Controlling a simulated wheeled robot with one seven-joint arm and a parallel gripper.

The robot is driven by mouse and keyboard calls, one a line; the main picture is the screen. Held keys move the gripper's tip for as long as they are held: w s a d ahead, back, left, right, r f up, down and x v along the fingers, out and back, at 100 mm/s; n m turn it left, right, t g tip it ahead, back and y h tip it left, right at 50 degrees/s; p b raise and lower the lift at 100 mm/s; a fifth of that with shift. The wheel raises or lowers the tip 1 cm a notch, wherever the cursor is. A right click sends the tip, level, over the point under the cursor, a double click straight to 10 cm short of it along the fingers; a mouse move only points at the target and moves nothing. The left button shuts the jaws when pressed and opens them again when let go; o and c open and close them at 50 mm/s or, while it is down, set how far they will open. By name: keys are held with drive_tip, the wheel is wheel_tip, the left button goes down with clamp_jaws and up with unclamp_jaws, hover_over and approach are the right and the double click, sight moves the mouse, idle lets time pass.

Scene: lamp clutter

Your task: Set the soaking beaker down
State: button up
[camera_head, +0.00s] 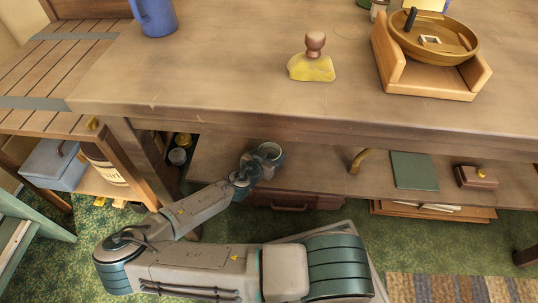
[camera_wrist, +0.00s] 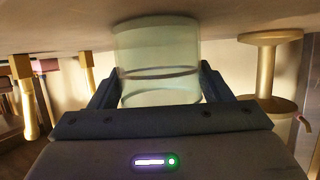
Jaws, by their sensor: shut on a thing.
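The soaking beaker (camera_wrist: 157,60) is a pale, greenish, see-through cylinder between my gripper's dark fingers in the wrist view. Its far end is close against a wooden surface across the top of that view; I cannot tell whether they touch. In the head view my gripper (camera_head: 256,164) reaches under the tabletop, above the left part of the lower shelf (camera_head: 310,178). The beaker shows there as a small grey-green round shape (camera_head: 270,153) at the arm's end. My gripper (camera_wrist: 157,90) is shut on it. The beaker's contents cannot be made out.
The tabletop's front edge (camera_head: 300,128) overhangs the shelf. A curved brass piece (camera_head: 357,159), a green book (camera_head: 414,170) and a small brown box (camera_head: 476,177) are to the right on the shelf. Small jars (camera_head: 178,156) stand at left. Brass posts (camera_wrist: 88,75) flank the beaker.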

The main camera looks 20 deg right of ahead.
drive_tip(key=o, duration=1.2)
drive_tip(key=shift+f, duration=0.1)
drive_tip(key=shift+r+p, duration=0.25)
drive_tip(key=shift+p, duration=0.05)
drive_tip(key=p+v, duration=0.3)
drive_tip(key=v, duration=0.9)
drive_tip(key=shift+p, duration=0.35)
